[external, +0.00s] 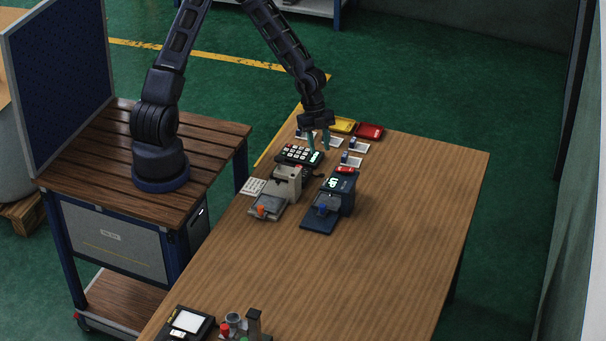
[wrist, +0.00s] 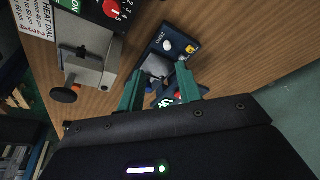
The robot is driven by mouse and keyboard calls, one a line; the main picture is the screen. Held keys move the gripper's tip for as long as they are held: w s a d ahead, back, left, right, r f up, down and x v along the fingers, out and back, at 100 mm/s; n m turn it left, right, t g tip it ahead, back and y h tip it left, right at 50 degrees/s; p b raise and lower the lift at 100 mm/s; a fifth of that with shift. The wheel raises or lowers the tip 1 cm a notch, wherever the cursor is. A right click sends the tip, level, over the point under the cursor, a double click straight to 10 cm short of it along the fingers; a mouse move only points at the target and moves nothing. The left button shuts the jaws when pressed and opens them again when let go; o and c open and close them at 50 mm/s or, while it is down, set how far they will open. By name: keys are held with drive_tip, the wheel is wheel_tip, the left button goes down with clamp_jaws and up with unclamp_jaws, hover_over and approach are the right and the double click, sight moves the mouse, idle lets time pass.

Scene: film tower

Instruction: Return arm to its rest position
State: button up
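My gripper (external: 319,145) hangs from my dark arm (external: 290,50), pointing down over the far part of the wooden table, close to the black keypad (external: 299,155). In the wrist view its two green fingers (wrist: 160,80) are spread apart, with a clear gap and nothing seen held between them. A dark blue device (wrist: 170,50) with knobs lies beyond the fingers, partly hidden by them. My arm is bent and reaches out from its base (external: 160,167) on the slatted cart.
A grey device with an orange knob (external: 268,205) and a blue device with a lit display (external: 335,190) stand on the table (external: 400,220). Yellow (external: 343,125) and red (external: 369,131) trays and small white cards lie beyond. More items stand at the near edge. The table's right side is clear.

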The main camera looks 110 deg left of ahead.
drive_tip(key=s+d+r+n+y, duration=0.1)
drive_tip(key=s+d+r+n, duration=0.2)
drive_tip(key=s+d+r, duration=0.4)
drive_tip(key=s+d+r+n+t, duration=0.1)
drive_tip(key=s+d+r+n, duration=0.2)
drive_tip(key=s+d+r, duration=0.4)
drive_tip(key=s+d+r+n+y, duration=0.1)
drive_tip(key=s+d+r+n, duration=0.2)
drive_tip(key=s+d+r, duration=0.5)
wheel_tip(320, 180, up, 8)
drive_tip(key=shift+d+r+t+y, duration=0.2)
drive_tip(key=shift+d+t+y, duration=0.15)
drive_tip(key=shift+d, duration=0.75)
drive_tip(key=shift+c, duration=0.4)
